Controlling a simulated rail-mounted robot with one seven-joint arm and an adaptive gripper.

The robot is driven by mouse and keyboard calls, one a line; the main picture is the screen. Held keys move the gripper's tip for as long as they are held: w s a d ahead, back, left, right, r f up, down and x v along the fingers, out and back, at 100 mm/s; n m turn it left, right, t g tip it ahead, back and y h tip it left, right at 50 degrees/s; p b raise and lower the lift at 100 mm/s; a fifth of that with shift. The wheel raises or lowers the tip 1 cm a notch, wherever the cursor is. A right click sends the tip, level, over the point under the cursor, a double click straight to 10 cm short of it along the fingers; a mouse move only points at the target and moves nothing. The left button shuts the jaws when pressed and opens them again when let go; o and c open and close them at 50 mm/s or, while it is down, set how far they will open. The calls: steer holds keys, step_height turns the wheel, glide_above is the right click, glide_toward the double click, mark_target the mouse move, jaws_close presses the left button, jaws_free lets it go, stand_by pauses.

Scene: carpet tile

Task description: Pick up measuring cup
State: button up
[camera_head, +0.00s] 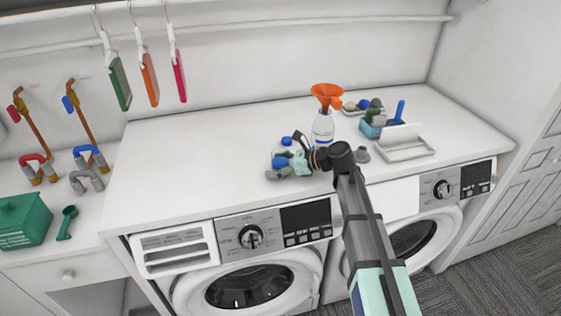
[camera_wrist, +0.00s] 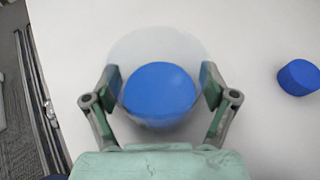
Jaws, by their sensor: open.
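A clear, round cup with blue in it, which looks like the measuring cup (camera_wrist: 160,91), stands between my fingers in the wrist view. In the head view it shows as a small bluish shape (camera_head: 279,155) on the white countertop, partly covered by my gripper (camera_head: 285,160). My gripper also shows in the wrist view (camera_wrist: 161,88), with its fingers spread on the left and right sides of the cup. The fingers are very close to the cup wall; I cannot tell whether they touch it.
A small blue cap (camera_head: 287,141) sits close behind the cup. A teal caddy (camera_head: 371,128) and a white tray (camera_head: 405,150) are to the right. The countertop (camera_head: 190,150) is clear to the left.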

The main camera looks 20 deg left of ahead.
steer(key=shift+a+f, duration=0.15)
steer(key=shift+a, duration=0.15)
steer(key=c, duration=1.3)
